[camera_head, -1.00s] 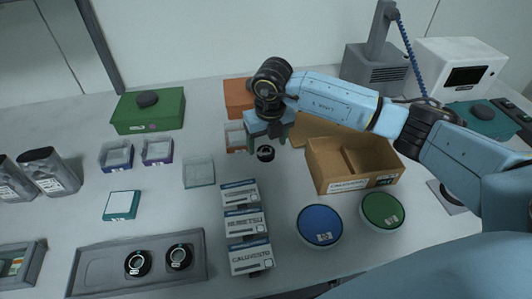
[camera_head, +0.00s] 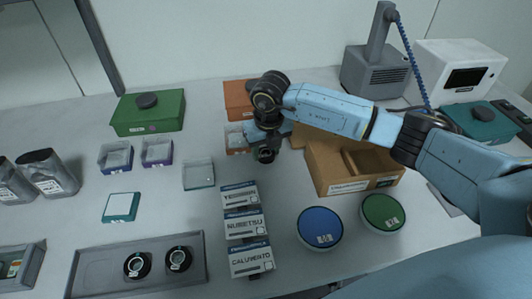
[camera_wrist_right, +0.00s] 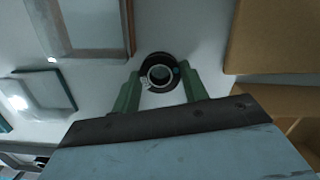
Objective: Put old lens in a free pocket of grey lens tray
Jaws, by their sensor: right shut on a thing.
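The old lens (camera_head: 265,155), a small black ring with a glassy middle, is held by my right gripper (camera_head: 264,147) above the table, left of the open cardboard box. In the right wrist view the lens (camera_wrist_right: 158,73) sits between the two green fingertips of the gripper (camera_wrist_right: 160,85). The grey lens tray (camera_head: 100,276) lies at the front left. Two black lenses, one (camera_head: 138,264) and another (camera_head: 179,258), sit in its middle and right parts. Its left part is bare. My left gripper is not in view.
Three small labelled boxes (camera_head: 244,224) stand in a row right of the tray. A blue disc (camera_head: 320,227) and a green disc (camera_head: 383,210) lie further right. The cardboard box (camera_head: 360,187) is beside my right gripper. Small clear-lidded boxes (camera_head: 157,152) stand at the left.

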